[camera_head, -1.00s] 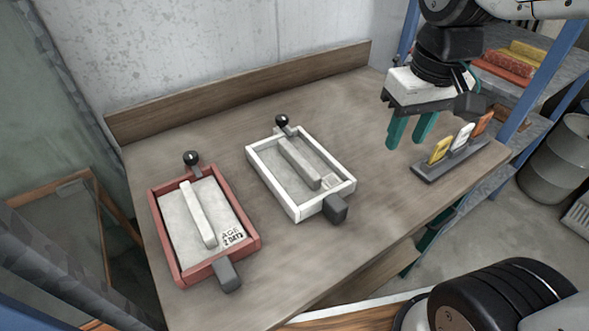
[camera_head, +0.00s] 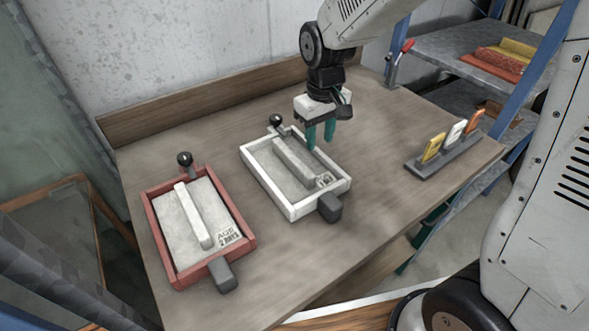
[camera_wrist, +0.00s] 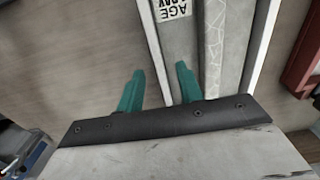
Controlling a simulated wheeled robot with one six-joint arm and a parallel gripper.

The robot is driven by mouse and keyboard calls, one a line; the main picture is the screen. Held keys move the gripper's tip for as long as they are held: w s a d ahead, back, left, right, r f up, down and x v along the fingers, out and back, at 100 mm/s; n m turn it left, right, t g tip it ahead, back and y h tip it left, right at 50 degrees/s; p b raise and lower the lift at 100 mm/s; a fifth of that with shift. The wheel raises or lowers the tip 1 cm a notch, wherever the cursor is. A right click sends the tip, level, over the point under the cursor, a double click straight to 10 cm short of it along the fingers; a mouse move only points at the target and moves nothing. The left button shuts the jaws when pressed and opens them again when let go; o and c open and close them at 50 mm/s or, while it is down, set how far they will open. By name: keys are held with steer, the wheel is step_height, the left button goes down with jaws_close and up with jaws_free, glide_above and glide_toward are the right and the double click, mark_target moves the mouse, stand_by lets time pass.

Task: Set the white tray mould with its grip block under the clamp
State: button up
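The white tray mould (camera_head: 265,190) lies flat on the bench, filled with a grey slab and a raised bar (camera_head: 295,162). A dark block (camera_head: 329,207) sticks out of its near end and a black knob (camera_head: 276,120) stands at its far end. My gripper (camera_head: 320,142) is open and empty above the tray's far right side. In the wrist view, my two green fingers (camera_wrist: 160,85) stand apart near the tray's long white wall (camera_wrist: 153,40), and an age label (camera_wrist: 172,8) shows on the slab. A red-handled device, perhaps the clamp (camera_head: 401,62), sits by the shelf post.
A red tray mould (camera_head: 250,240) labelled two days lies to the left. A dark holder (camera_head: 460,152) with yellow, white and orange tags stands at the bench's right. Shelves (camera_head: 450,55) carry coloured bundles behind. Bench between white tray and holder is clear.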

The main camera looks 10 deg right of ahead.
mark_target(319, 151)
steer(key=shift+w+d+f, duration=0.1)
steer(key=shift+f, duration=1.95)
jaws_close()
steer(key=shift+r, duration=0.1)
